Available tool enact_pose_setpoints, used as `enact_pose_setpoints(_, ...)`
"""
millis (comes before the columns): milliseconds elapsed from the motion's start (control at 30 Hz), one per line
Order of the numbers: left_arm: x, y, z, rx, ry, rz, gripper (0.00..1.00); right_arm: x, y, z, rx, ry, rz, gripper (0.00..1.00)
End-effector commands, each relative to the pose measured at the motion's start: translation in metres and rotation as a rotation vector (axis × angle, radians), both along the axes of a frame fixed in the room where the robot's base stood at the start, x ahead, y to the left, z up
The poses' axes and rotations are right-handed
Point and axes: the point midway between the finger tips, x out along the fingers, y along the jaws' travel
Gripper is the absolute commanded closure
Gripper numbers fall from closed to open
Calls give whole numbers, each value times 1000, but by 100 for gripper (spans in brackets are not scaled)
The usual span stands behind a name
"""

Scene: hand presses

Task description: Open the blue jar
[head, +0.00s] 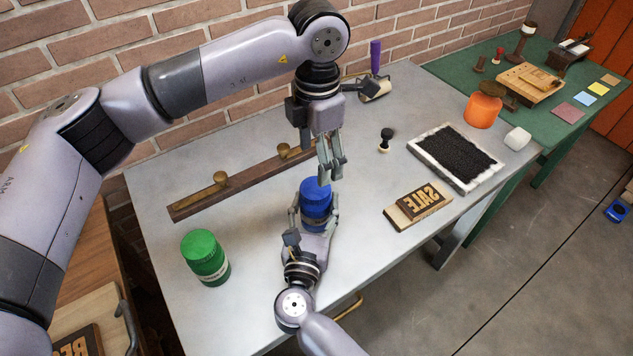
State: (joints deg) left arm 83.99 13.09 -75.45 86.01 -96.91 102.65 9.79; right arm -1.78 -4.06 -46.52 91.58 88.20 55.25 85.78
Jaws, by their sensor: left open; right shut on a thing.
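The blue jar (316,198) stands upright near the middle of the grey table, with its ribbed blue lid on top. My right gripper (314,218) comes from the front and is shut around the jar's body, one finger on each side. My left gripper (328,174) points down just above the lid. Its fingers are open and empty, and I cannot tell whether a fingertip touches the lid. The lower part of the jar is partly hidden by my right gripper.
A green jar (206,257) stands at the left. A wooden rail with brass knobs (240,184) lies behind. To the right are a SALE block (418,206), a small stamp (386,140) and a black inked slab in a white frame (490,172). A green table (457,72) adjoins behind.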

Motion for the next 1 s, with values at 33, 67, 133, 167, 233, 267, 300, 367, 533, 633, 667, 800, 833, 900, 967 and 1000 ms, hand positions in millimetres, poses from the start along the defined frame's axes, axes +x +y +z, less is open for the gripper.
enact_pose_setpoints(33, 0, 0, 0, 0, 0, -57, 33, -1, 2, -1, 1, 2, 4, 100)
enact_pose_setpoints(67, 0, 0, 0, 0, 0, -105, 33, -1, 2, -1, 1, 2, 4, 100)
enact_pose_setpoints(133, 0, 0, 0, 0, 0, -236, 33, -1, 2, -1, 1, 2, 4, 100)
enact_pose_setpoints(167, 0, 0, 0, -1, 0, -299, 33, -1, 2, -1, 1, 2, 4, 100)
enact_pose_setpoints(233, 0, 1, 0, -1, 0, -454, 33, -1, 2, -1, 1, 2, 4, 100)
enact_pose_setpoints(267, 0, 1, 0, -1, 0, -521, 33, -1, 2, -1, 1, 2, 4, 100)
enact_pose_setpoints(300, 0, 1, 0, -1, 0, -611, 33, -1, 2, -1, 1, 2, 4, 100)
enact_pose_setpoints(367, 0, 1, 0, -1, 0, -746, 33, -1, 2, -1, 1, 3, 4, 100)
enact_pose_setpoints(533, 0, 1, 0, -1, -1, -1127, 33, -1, 2, -1, 0, 3, 4, 100)
enact_pose_setpoints(633, 0, 2, 0, -1, -1, -1351, 33, -1, 2, -1, 0, 3, 4, 100)
enact_pose_setpoints(667, 0, 2, 0, -1, -1, -1418, 33, -1, 2, -1, 0, 3, 4, 100)
enact_pose_setpoints(800, 1, 2, 0, -1, -2, -1732, 33, -1, 2, -1, 0, 3, 4, 100)
enact_pose_setpoints(833, 1, 2, 0, -1, -3, -1799, 33, -1, 2, -1, 0, 3, 4, 100)
enact_pose_setpoints(900, 1, 2, 0, -2, -3, -1955, 33, -1, 2, -1, 0, 3, 4, 100)
enact_pose_setpoints(967, 1, 3, 0, -1, -4, -2085, 33, -1, 2, -1, 0, 3, 4, 100)
enact_pose_setpoints(1000, 1, 3, 0, -1, -4, -2168, 33, -1, 2, -1, 0, 3, 4, 100)
